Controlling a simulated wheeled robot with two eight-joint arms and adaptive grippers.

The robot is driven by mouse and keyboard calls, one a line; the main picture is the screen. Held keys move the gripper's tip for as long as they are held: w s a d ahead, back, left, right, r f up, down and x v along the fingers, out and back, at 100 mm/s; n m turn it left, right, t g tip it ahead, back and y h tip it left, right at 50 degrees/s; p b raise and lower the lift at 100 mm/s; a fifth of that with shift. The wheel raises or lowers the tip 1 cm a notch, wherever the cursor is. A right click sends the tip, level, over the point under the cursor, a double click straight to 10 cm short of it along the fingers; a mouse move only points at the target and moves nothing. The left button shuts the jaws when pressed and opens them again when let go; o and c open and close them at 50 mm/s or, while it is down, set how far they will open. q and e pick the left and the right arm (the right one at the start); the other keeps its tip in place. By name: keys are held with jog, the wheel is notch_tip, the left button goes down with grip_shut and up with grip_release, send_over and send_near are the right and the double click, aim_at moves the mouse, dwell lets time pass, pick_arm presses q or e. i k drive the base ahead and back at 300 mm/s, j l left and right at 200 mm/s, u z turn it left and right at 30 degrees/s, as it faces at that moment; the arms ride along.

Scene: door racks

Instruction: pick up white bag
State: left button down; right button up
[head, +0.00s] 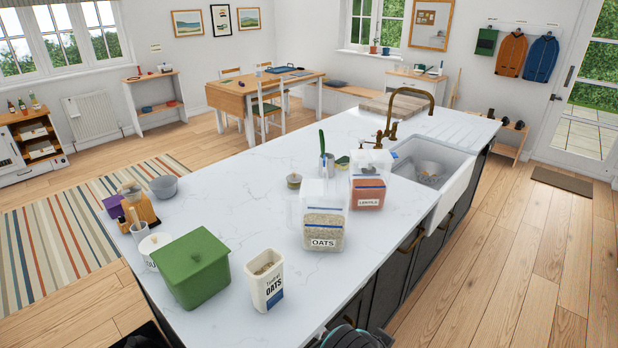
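A white open-topped bag (265,280) labelled "OATS" stands upright on the near part of the white island worktop (240,215), with pale contents showing at its top. It is just right of a green lidded box (192,268). Dark parts of my arms show at the bottom edge, one below the green box and one right of the bag at the worktop's near edge. No fingers of either gripper can be made out. Nothing is seen touching the bag.
A clear tub of oats (323,230) and a tub of lentils (367,190) stand beyond the bag. A white canister (153,250), a wooden grinder and a grey bowl (163,186) are at left. The sink (432,165) is farther right. The worktop right of the bag is clear.

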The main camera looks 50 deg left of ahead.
aim_at(267, 282)
jog(key=k+j+u, duration=0.25)
jog(key=k+j, duration=0.2)
jog(key=j, duration=0.15)
jog(key=k+j+u, duration=0.25)
jog(key=j, duration=0.4)
jog(key=k+j+u, duration=0.15)
jog(key=k+j, duration=0.15)
jog(key=i+u, duration=0.15)
jog(key=u, duration=0.15)
jog(key=i+u, duration=0.2)
jog(key=u, duration=0.15)
